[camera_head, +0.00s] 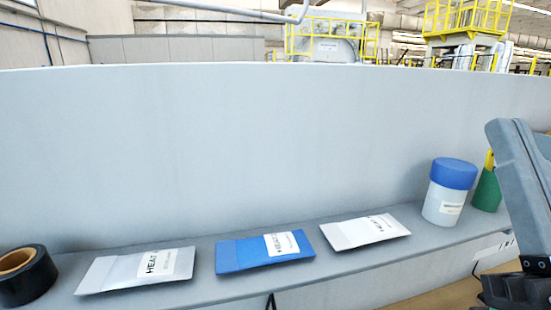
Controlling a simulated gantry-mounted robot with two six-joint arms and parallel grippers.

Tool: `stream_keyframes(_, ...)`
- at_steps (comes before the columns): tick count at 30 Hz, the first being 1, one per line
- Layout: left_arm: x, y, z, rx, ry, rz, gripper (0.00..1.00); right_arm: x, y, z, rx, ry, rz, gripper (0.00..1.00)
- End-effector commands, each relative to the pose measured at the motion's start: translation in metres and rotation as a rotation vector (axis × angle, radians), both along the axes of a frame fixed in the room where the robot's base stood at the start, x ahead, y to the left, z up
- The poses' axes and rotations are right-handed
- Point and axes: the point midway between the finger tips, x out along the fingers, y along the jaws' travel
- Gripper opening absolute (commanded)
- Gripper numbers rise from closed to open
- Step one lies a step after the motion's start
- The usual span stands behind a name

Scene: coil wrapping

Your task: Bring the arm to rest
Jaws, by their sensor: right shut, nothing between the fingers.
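My right arm enters at the right edge, with its grey-blue link standing in front of the shelf's right end. My right gripper (508,289) is the dark part in the bottom right corner, partly cut off by the frame. It is shut with nothing in it, apart from the shelf items. My left gripper cannot be made out in this view.
A grey shelf (205,252) holds a black tape roll (28,278), flat packets in white (140,269), blue (262,250) and white (364,231), a blue-lidded jar (448,192) and a green container (487,191). A tall grey panel (230,150) stands behind.

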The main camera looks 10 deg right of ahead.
Motion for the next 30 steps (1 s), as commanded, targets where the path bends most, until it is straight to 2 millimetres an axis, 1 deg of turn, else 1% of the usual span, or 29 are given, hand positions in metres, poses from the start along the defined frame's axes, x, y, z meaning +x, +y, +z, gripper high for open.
stream_keyframes(1, 0.0, 0.0, 0.0, 0.0, 0.0, 0.0, 0.79, -0.002, 0.018, 0.001, -0.001, -0.007, 0.12, 0.0)
stream_keyframes(2, 0.0, 0.0, 0.0, 0.0, 0.0, 0.0, 0.79, -0.003, 0.03, 0.0, 0.001, -0.005, 0.2, 0.0)
stream_keyframes(3, 0.001, 0.0, 0.019, 0.0, 0.002, 0.0, 0.79, -0.002, 0.035, 0.019, 0.015, 0.002, 0.253, 0.0)
stream_keyframes(4, 0.001, 0.0, 0.038, 0.0, 0.003, 0.0, 0.79, -0.002, 0.034, 0.038, 0.015, 0.002, 0.243, 0.0)
stream_keyframes(6, 0.0, 0.0, 0.066, 0.0, -0.002, 0.0, 0.79, -0.001, 0.034, 0.064, 0.015, 0.003, 0.24, 0.0)
stream_keyframes(8, -0.001, 0.0, 0.088, 0.0, -0.002, 0.0, 0.79, -0.001, 0.034, 0.086, 0.014, 0.004, 0.239, 0.0)
stream_keyframes(9, 0.0, 0.0, 0.104, 0.0, -0.001, 0.0, 0.79, -0.001, 0.034, 0.102, 0.014, 0.004, 0.238, 0.0)
stream_keyframes(11, 0.0, 0.0, 0.13, 0.0, -0.001, 0.0, 0.79, -0.001, 0.034, 0.128, 0.014, 0.005, 0.238, 0.0)
stream_keyframes(12, 0.0, 0.0, 0.149, 0.0, 0.0, 0.0, 0.79, -0.001, 0.034, 0.146, 0.014, 0.005, 0.237, 0.0)
stream_keyframes(14, 0.0, 0.0, 0.178, 0.0, 0.0, 0.0, 0.79, -0.001, 0.034, 0.176, 0.014, 0.005, 0.237, 0.0)
stream_keyframes(15, 0.0, 0.0, 0.198, 0.0, 0.0, 0.0, 0.79, -0.001, 0.034, 0.196, 0.014, 0.005, 0.237, 0.0)
stream_keyframes(17, 0.0, 0.0, 0.228, 0.0, 0.0, 0.0, 0.79, -0.001, 0.034, 0.225, 0.013, 0.006, 0.236, 0.0)
stream_keyframes(18, 0.0, 0.0, 0.247, 0.0, 0.0, 0.0, 0.79, -0.001, 0.034, 0.245, 0.013, 0.006, 0.236, 0.0)
stream_keyframes(20, 0.0, 0.0, 0.276, 0.0, 0.0, 0.0, 0.79, -0.001, 0.034, 0.274, 0.013, 0.006, 0.236, 0.0)
stream_keyframes(21, 0.0, 0.0, 0.296, 0.0, 0.0, 0.0, 0.79, -0.001, 0.034, 0.293, 0.013, 0.006, 0.236, 0.0)
stream_keyframes(24, 0.0, 0.0, 0.338, 0.0, 0.0, 0.0, 0.79, 0.0, 0.034, 0.336, 0.013, 0.006, 0.236, 0.0)
stream_keyframes(27, 0.0, 0.0, 0.367, 0.0, 0.0, 0.0, 0.79, 0.0, 0.033, 0.365, 0.013, 0.007, 0.236, 0.0)
stream_keyframes(30, 0.0, 0.0, 0.381, 0.0, 0.0, 0.0, 0.79, 0.0, 0.034, 0.378, 0.013, 0.008, 0.235, 0.0)
